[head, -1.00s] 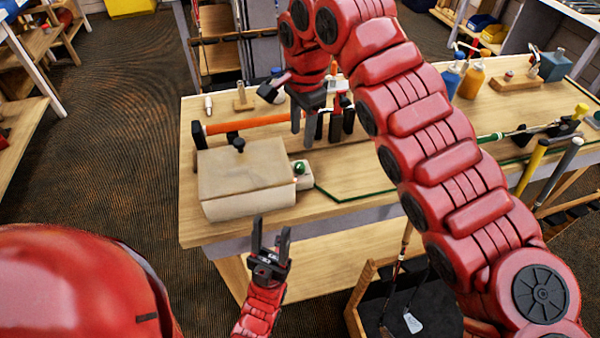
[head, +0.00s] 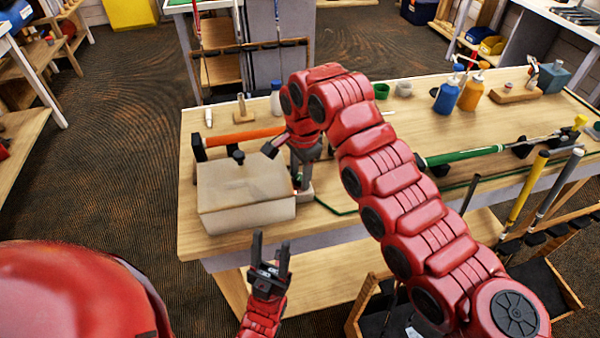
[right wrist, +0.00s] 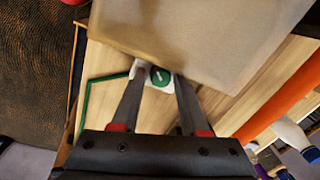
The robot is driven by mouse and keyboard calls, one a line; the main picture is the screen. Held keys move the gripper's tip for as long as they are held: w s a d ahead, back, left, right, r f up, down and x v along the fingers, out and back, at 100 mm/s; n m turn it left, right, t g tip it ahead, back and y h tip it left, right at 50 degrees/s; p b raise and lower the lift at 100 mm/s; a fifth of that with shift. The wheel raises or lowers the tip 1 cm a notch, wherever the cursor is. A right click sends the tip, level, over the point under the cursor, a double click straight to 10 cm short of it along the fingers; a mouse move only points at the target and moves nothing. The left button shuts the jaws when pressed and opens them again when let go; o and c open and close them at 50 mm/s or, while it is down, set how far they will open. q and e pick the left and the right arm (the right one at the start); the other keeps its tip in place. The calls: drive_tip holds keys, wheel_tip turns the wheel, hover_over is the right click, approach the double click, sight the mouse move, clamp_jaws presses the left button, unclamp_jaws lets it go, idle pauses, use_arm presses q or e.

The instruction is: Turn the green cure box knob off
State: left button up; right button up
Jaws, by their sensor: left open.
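The beige cure box (head: 245,205) sits at the near left of the workbench, lid closed, with a small black handle on top. Its green knob (right wrist: 161,77) is on a small white block (right wrist: 153,86) at the box's side; in the head view my gripper hides the knob. My right gripper (right wrist: 161,73) points down at the block with a fingertip on either side of the knob. The fingers look apart, though contact is hard to tell. In the head view it stands at the box's right end (head: 301,188). My left gripper (head: 271,240) is open and empty, in front of the bench.
An orange tube (head: 243,136) lies behind the box. A green-gripped club (head: 465,155) rests on supports at the right. Blue (head: 447,95) and orange (head: 471,93) bottles stand farther back. A club rack stands at the bench's front right. The bench's middle is partly hidden by my right arm.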

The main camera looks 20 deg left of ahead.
clamp_jaws()
drive_tip(key=n+b, duration=0.1)
drive_tip(key=n, duration=0.2)
drive_tip(key=shift+f, duration=0.1)
drive_tip(key=n+b, duration=0.1)
drive_tip(key=n, duration=0.3)
drive_tip(key=shift+w+n, duration=0.1)
drive_tip(key=shift+n, duration=0.2)
drive_tip(key=n, duration=0.5)
drive_tip(key=shift+g, duration=0.4)
drive_tip(key=shift+w+n, duration=0.1)
drive_tip(key=shift+n, duration=2.4)
